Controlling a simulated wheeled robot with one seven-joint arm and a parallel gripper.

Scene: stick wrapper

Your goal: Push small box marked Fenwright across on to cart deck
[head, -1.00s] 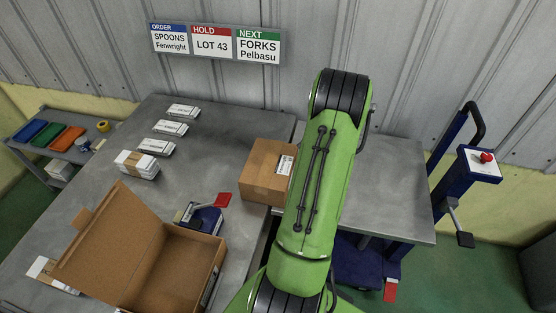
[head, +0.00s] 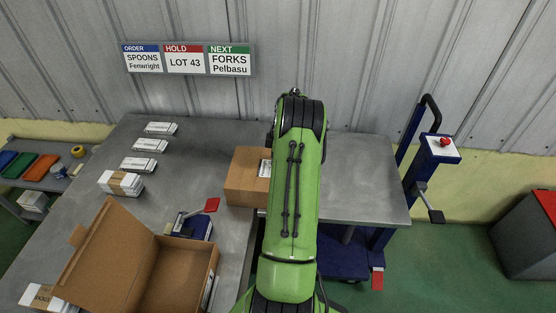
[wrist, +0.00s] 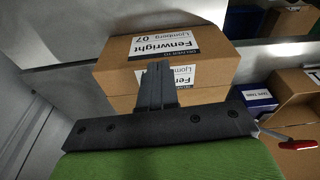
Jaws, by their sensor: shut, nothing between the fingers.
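The small brown box marked Fenwright (head: 243,178) stands upright near the right edge of the grey table, partly covered by my arm in the head view. The wrist view shows its labelled top (wrist: 165,45) and a second label on its near face. The grey cart deck (head: 365,185) lies right of the table, on a blue lift cart. My gripper (wrist: 155,68) is shut and empty in the wrist view, its fingers in front of the box's near face. I cannot tell whether they touch it. My arm hides the gripper in the head view.
White packets (head: 144,145) lie at the left. The cart's blue handle post (head: 433,150) rises at the deck's right. The deck's visible part is clear.

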